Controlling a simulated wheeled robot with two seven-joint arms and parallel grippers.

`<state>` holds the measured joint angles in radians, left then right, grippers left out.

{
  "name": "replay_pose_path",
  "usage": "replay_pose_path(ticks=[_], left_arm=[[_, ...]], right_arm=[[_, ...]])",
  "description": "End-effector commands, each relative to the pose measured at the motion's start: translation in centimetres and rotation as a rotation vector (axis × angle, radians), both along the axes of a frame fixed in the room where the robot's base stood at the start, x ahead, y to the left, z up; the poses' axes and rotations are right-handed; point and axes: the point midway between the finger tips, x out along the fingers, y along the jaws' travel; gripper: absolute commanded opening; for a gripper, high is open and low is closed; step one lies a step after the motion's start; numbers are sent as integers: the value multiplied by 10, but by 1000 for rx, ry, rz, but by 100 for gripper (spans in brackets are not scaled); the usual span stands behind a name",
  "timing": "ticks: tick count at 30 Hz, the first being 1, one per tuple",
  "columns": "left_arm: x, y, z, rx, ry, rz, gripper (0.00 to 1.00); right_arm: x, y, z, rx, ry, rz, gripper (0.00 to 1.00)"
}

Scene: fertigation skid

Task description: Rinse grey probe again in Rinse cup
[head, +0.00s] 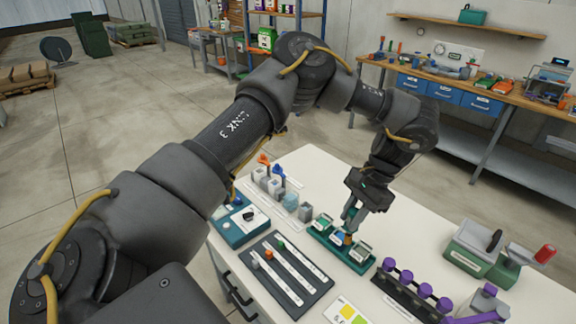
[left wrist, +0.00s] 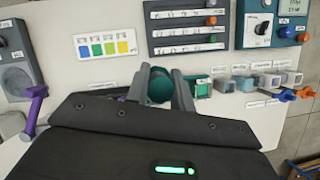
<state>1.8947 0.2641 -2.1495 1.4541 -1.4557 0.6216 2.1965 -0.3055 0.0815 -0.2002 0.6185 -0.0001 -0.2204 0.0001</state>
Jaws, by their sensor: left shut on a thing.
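My left gripper (head: 351,222) reaches down over the green cup block (head: 323,238) on the white table. It is shut on the grey probe, which is mostly hidden between the fingers. Below the fingertips, a little orange and blue shows at the middle cup (head: 339,239) of the block. I cannot tell how deep the probe sits there or read the cup's label. In the left wrist view, the fingers (left wrist: 161,88) close around a dark teal round shape, with a green square cup (left wrist: 203,87) just to their right. My right gripper is out of view.
Left of the block are small grey holders (head: 305,211) with an orange and a blue probe, and a teal meter box (head: 240,227). A dark slotted board (head: 304,292), a rack with several purple-capped tubes (head: 408,291) and a green-grey device (head: 474,250) stand nearby.

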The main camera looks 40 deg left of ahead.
Motion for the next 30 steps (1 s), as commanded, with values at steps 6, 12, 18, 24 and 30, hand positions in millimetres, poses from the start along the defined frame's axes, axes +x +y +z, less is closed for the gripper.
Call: replay_pose_path(ticks=[6, 12, 18, 24, 30], left_arm=[[49, 28, -22, 6, 1, -553, 0], [89, 80, -41, -2, 0, -1096, 0], [114, 145, -58, -7, -4, -1545, 0], [123, 207, -70, -6, -1, -1864, 0], [124, 266, -75, 1, 1, -2119, 0]], right_arm=[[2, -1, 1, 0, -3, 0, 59], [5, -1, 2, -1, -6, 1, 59], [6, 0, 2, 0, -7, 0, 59], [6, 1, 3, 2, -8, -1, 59], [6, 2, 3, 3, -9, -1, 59]])
